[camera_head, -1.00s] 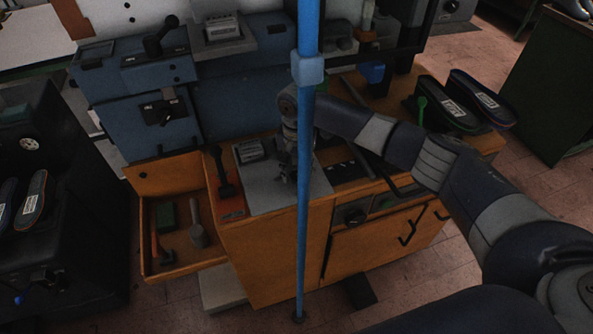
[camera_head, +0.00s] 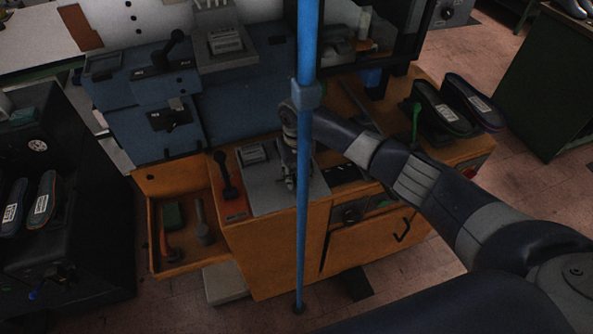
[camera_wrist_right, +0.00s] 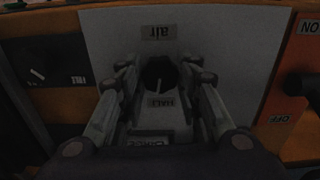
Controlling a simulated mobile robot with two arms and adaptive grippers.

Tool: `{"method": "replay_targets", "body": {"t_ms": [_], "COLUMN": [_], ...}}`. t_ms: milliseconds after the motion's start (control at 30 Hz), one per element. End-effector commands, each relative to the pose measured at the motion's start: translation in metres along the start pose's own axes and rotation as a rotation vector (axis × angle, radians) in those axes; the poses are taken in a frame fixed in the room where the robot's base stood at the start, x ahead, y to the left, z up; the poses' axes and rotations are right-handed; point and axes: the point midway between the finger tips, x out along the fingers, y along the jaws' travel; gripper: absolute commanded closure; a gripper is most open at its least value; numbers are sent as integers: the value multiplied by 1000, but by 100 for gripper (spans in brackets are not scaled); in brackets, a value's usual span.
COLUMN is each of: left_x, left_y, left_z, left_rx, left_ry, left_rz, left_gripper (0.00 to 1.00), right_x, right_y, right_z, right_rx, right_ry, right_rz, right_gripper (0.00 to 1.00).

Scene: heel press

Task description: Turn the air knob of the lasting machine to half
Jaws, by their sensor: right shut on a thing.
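The air knob (camera_wrist_right: 160,73) is a dark round knob on a grey plate (camera_wrist_right: 235,50), between the "air" label and the "HALF" label in the right wrist view. A faint light mark shows on its side towards "HALF"; its exact angle is hard to read. My right gripper (camera_wrist_right: 162,78) is shut on the knob, one finger on each side. In the head view my right gripper (camera_head: 288,178) points down at the plate on the orange cabinet and hides the knob. My left gripper is not in view.
A black lever (camera_head: 226,178) on a red ON/OFF panel stands left of the plate. A blue pole (camera_head: 303,220) crosses in front of the cabinet. An open drawer (camera_head: 190,265) with tools juts out left. Shoe lasts (camera_head: 440,108) stand at the right end.

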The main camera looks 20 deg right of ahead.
Motion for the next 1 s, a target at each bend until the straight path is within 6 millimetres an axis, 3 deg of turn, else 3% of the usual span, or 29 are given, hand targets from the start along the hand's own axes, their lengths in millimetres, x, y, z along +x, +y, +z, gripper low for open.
{"method": "replay_targets", "body": {"t_ms": [400,900,933,1000], "left_x": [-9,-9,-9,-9], "left_y": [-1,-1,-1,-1], "left_z": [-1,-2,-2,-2], "left_rx": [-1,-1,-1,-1], "left_ry": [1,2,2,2], "left_rz": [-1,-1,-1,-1], "left_gripper": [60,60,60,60], "right_x": [-1,-1,-1,-1], "right_y": [1,0,0,0], "right_z": [0,-1,-1,-1], "right_rx": [-168,-186,-186,-186], "right_ry": [1,3,3,2], "right_rz": [1,1,1,0], "right_gripper": [92,92,64,48]}}
